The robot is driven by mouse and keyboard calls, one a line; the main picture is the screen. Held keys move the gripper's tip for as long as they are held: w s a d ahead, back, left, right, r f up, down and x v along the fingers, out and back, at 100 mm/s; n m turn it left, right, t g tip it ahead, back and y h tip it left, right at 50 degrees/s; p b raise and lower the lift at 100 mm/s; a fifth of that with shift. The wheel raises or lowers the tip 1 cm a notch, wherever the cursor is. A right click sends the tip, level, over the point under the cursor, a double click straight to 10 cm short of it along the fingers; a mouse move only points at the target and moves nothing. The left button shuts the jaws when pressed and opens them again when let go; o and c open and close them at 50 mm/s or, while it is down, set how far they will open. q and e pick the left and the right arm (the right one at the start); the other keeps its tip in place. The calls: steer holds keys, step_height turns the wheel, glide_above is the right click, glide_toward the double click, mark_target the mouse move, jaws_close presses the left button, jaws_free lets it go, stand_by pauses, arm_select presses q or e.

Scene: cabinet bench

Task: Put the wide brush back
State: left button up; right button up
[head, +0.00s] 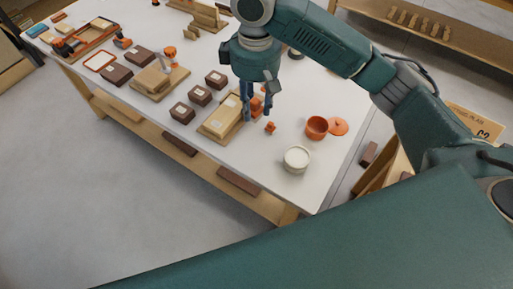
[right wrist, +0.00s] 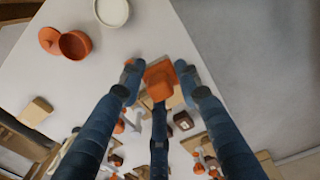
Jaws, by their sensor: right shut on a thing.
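My right gripper (head: 256,112) is over the white bench, shut on an orange blocky thing (right wrist: 160,78). The orange thing also shows between the fingers in the head view (head: 257,104). It may be the wide brush, but its bristles are hidden and I cannot tell for sure. A light wooden block on a board (head: 221,122) is just left of and partly behind the fingers. I cannot tell whether the held thing touches it. A wooden tray with orange tools (head: 88,38) is at the far left of the bench. My left gripper is not in view.
A white round pot (head: 297,158), an orange pot (head: 316,127) and its lid (head: 338,126) stand right of the gripper. A small orange piece (head: 270,128) lies close by. Several dark labelled blocks (head: 182,113) and an orange-outlined rectangle (head: 100,60) are to the left.

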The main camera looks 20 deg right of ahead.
steer(key=shift+w+a+f+n, duration=0.3)
steer(key=shift+w+f+n, duration=0.3)
steer(key=shift+w+f, duration=0.05)
steer(key=shift+f, duration=0.85)
step_height(320, 180, down, 13)
steer(key=shift+d+r+p, duration=0.1)
steer(key=shift+p, duration=0.3)
step_height(320, 180, down, 5)
steer(key=shift+r, duration=0.1)
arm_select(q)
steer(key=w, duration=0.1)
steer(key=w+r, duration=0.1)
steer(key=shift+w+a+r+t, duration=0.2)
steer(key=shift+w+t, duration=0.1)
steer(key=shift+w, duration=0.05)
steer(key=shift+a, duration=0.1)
arm_select(e)
steer(key=shift+f, duration=0.25)
steer(key=o, duration=1)
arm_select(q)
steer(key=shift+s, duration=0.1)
arm_select(e)
steer(key=shift+o, duration=0.2)
steer(key=shift+r, duration=0.1)
